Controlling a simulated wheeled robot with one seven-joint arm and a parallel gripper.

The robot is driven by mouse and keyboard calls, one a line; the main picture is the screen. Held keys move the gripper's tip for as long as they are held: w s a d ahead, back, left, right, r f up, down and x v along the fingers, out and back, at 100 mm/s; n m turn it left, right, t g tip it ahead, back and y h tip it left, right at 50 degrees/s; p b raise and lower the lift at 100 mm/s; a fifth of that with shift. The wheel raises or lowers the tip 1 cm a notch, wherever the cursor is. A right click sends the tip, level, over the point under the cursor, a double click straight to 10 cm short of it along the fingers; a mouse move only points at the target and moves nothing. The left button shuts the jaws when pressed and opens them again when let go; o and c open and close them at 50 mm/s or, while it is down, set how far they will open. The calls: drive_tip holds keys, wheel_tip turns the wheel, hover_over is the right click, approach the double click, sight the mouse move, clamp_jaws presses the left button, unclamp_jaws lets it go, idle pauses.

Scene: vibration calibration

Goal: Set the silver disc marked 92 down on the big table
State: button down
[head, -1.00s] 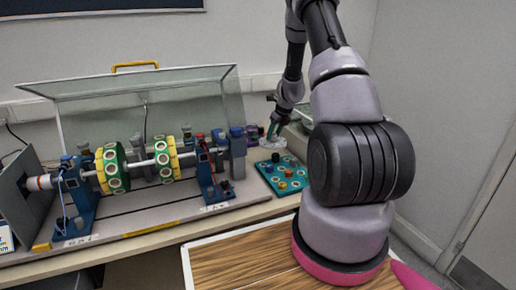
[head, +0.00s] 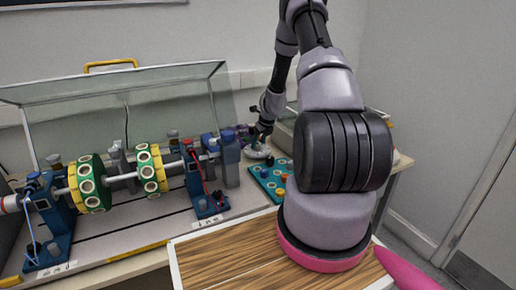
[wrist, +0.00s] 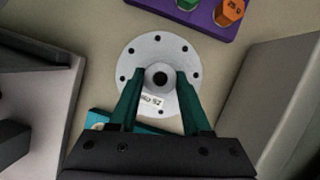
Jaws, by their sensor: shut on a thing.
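In the head view the disc (head: 257,153) is at the back right of the big table (head: 222,210), under my gripper (head: 262,138). It is low over the tabletop; I cannot tell whether it touches.
A teal board with coloured pegs (head: 266,183) lies just in front of the disc. A purple holder (wrist: 198,12) with an orange piece is beyond it. A grey case (wrist: 275,95) stands to the right. The rotor rig (head: 120,185) fills the left.

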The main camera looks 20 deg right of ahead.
drive_tip(key=shift+f, duration=1.05)
drive_tip(key=shift+f, duration=0.1)
drive_tip(key=shift+c, duration=1.8)
unclamp_jaws()
